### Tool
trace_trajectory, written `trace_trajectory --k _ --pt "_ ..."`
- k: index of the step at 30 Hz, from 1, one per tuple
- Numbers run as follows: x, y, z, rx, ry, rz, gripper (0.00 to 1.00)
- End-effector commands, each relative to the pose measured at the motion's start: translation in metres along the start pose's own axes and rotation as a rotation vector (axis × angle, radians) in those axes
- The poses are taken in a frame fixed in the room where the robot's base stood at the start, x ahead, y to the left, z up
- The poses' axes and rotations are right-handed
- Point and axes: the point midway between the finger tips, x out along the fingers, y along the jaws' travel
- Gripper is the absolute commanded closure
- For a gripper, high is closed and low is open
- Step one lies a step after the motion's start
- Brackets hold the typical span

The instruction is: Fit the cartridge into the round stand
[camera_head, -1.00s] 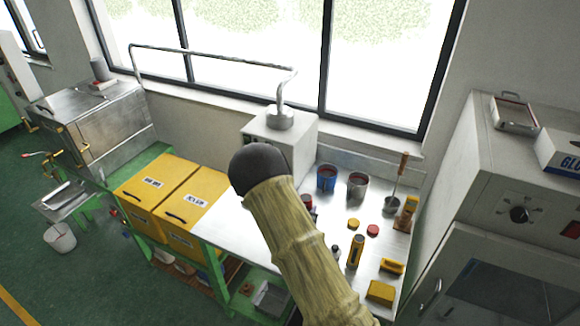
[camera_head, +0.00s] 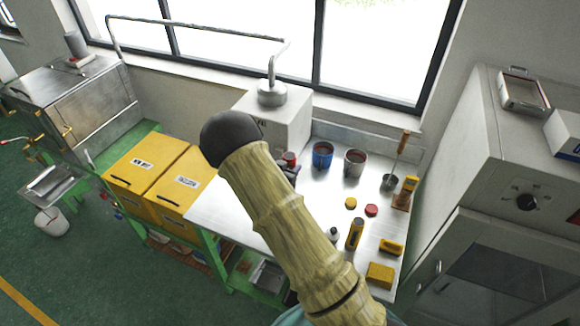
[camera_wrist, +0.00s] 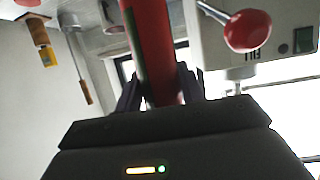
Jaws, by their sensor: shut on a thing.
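The cartridge is a red cylinder with a dark green stripe (camera_wrist: 152,45), held between the two dark fingers of my gripper (camera_wrist: 160,88) in the wrist view. It runs up out of the top of that picture. In the head view its red top (camera_head: 289,157) shows beside my arm, in front of the white fill machine. My gripper (camera_head: 290,171) is mostly hidden there behind my arm. I cannot make out the round stand in either view; my arm covers part of the bench.
The white machine (camera_head: 272,121) stands at the back of the steel bench (camera_head: 215,207). A blue cup (camera_head: 322,155) and a grey cup (camera_head: 354,163) stand right of it. Yellow boxes (camera_head: 145,160) are on the left. A red knob (camera_wrist: 248,30) is close by in the wrist view.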

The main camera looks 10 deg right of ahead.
Motion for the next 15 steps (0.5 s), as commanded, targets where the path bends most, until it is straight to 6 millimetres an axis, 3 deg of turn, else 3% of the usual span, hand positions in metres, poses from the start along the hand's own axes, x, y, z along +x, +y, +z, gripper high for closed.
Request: trace_trajectory --k 15 --pt "0.017 0.001 0.038 0.000 0.002 0.002 1.00"
